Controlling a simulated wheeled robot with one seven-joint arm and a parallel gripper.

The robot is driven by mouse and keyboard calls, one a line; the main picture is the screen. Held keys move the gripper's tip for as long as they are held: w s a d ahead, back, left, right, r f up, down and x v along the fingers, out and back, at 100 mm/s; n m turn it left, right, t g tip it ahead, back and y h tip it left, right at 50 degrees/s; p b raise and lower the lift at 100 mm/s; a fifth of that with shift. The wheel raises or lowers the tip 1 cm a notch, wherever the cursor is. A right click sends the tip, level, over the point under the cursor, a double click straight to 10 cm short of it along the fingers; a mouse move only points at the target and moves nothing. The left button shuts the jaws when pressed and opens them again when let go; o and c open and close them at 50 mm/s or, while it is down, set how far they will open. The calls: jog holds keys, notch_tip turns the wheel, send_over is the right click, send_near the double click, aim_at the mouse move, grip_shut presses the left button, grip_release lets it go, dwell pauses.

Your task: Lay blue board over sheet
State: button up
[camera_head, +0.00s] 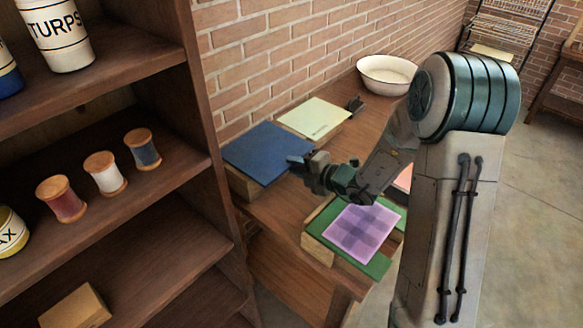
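The blue board (262,150) lies flat on a wooden support at the left of the bench, close to the brick wall. A lilac sheet (362,231) with darker bands lies uncovered on a green board (328,214), nearer the front of the bench. My gripper (298,162) is at the right edge of the blue board, its fingertips overlapping that edge in the view. The fingers are small and partly hidden by the wrist, so I cannot tell whether they are open or closed on the board.
A pale green board (313,118) lies behind the blue board, with a small dark object (355,104) beside it. A white bowl (386,75) stands at the bench's far end. A wooden shelf (200,160) with spools rises close on the left. My arm hides part of the bench's right side.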

jog(key=shift+w+a+f, duration=0.15)
jog(key=shift+w+a, duration=0.1)
jog(key=shift+a, duration=0.15)
jog(key=shift+s, duration=0.1)
grip_shut()
notch_tip(320, 180, up, 3)
jog(key=p, duration=0.2)
jog(key=shift+p, duration=0.3)
jog(key=shift+d, duration=0.1)
